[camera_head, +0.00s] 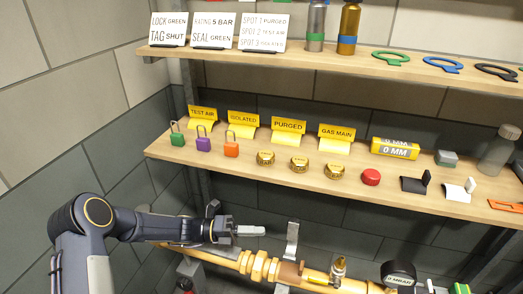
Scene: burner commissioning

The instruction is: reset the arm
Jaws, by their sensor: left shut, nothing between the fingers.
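My left arm (100,222) comes in from the lower left. Its gripper (250,230) points right, shut and empty, below the front edge of the lower shelf and just above the brass pipe (255,266). A grey upright lever (292,240) stands on the pipe to the right of the fingertips, apart from them. My right gripper is not in the picture.
The lower shelf (250,172) holds padlocks, yellow tags, brass caps (299,165) and a red button (371,177). The upper shelf (300,58) holds signs, bottles and coloured rings. A pressure gauge (398,275) stands on the pipe at the lower right.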

